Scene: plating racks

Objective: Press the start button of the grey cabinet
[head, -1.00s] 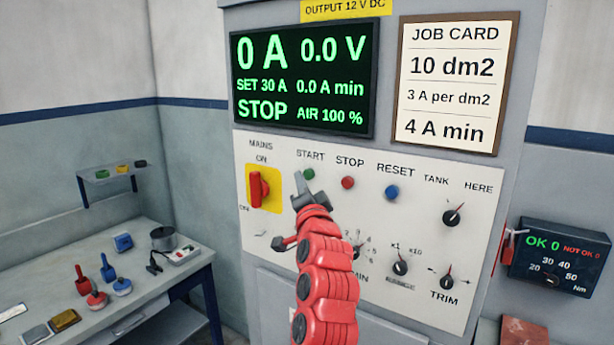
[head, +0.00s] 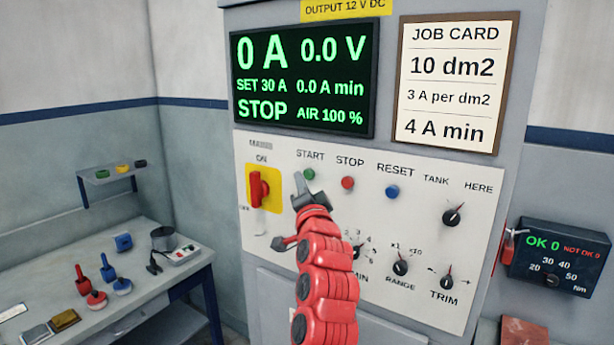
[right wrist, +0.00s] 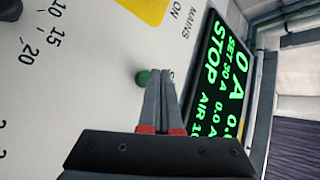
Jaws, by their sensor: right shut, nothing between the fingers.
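The grey cabinet (head: 385,160) fills the middle of the head view. Its green start button (head: 309,174) sits under the word START on the white panel. My right gripper (head: 306,192) is shut and empty, just below the button in the head view. In the right wrist view the closed fingertips (right wrist: 161,72) show right beside the green button (right wrist: 142,77), which is partly covered by them. I cannot tell whether they touch. The cabinet display (head: 303,80) reads STOP, 0 A and 0.0 V. My left gripper is not in view.
A red stop button (head: 348,183) and a blue reset button (head: 392,192) sit right of the start button. The red mains switch (head: 258,188) is to its left. Knobs lie below. A bench (head: 60,285) with small tools stands at the left.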

